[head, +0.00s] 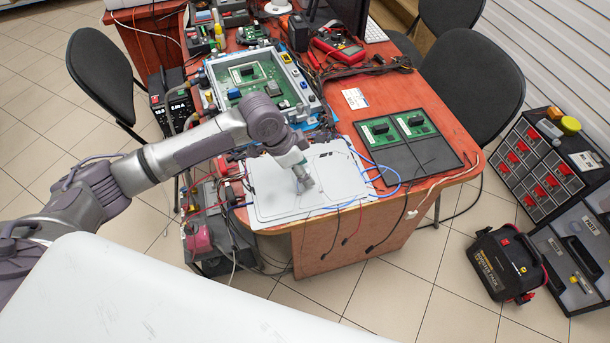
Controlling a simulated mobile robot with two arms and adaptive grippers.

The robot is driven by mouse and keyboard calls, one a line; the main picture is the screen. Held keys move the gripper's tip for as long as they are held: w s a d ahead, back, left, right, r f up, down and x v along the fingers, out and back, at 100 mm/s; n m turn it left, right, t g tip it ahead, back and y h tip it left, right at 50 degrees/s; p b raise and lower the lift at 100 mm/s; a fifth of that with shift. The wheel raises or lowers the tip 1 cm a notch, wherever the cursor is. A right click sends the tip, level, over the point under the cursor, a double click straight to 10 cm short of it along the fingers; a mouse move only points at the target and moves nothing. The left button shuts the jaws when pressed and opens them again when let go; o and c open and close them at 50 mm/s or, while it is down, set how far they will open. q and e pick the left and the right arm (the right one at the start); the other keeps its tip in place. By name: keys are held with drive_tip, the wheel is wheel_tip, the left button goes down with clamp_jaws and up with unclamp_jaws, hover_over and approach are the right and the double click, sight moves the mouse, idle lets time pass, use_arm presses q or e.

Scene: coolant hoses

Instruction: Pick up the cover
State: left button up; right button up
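A flat, pale grey-white panel, which looks like the cover (272,197), lies at the near edge of the red table. My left arm reaches in from the left over the table. My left gripper (304,184) points down at the middle of the panel, touching it or just above it; I cannot tell which. Its fingers are small and seen from behind, so their opening does not show. The wrist hides a little of the panel. My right gripper is not in view.
An open housing with a green circuit board (250,73) stands behind the panel. A black tray with two boards (405,130) lies to the right. Blue, red and black cables (395,187) cross the panel's right side. A red multimeter (338,49) lies farther back. Chairs flank the table.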

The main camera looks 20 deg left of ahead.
use_arm(q)
clamp_jaws()
drive_tip(key=shift+r, duration=0.15)
drive_tip(key=shift+r, duration=0.3)
wheel_tip(320, 180, up, 4)
drive_tip(key=shift+d+f, duration=0.1)
drive_tip(key=shift+f, duration=0.1)
drive_tip(key=s+d+r, duration=0.6)
drive_tip(key=s+d, duration=0.1)
drive_tip(key=s, duration=0.2)
drive_tip(key=shift+d+r, duration=0.15)
drive_tip(key=shift+r, duration=0.15)
drive_tip(key=shift+p, duration=0.35)
drive_tip(key=shift+p, duration=0.5)
